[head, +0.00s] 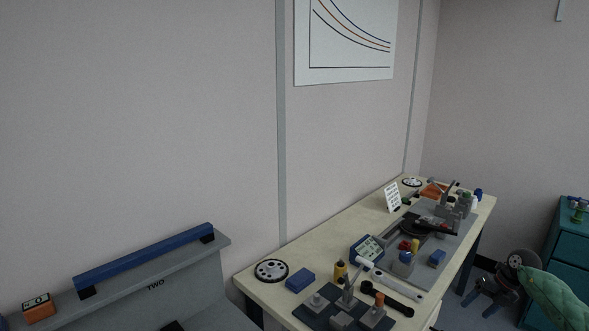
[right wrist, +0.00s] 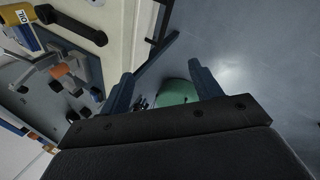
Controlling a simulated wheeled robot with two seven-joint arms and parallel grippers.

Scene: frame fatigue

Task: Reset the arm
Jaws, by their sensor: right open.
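My right gripper (right wrist: 160,69) shows in the right wrist view with its two blue fingers spread wide apart. Nothing is between the fingers at close range. A green object (right wrist: 178,92) shows in the gap, farther off near the floor. I cannot make out the right gripper clearly in the head view. My left gripper is not in view.
A pale workbench (head: 322,239) carries many tools and parts. A grey machine marked TWO (head: 190,262), with a blue bar (head: 150,256), stands at left. A green cushion (head: 555,297) and teal cabinet (head: 568,245) are at right. Open floor (right wrist: 245,55) shows beyond my fingers.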

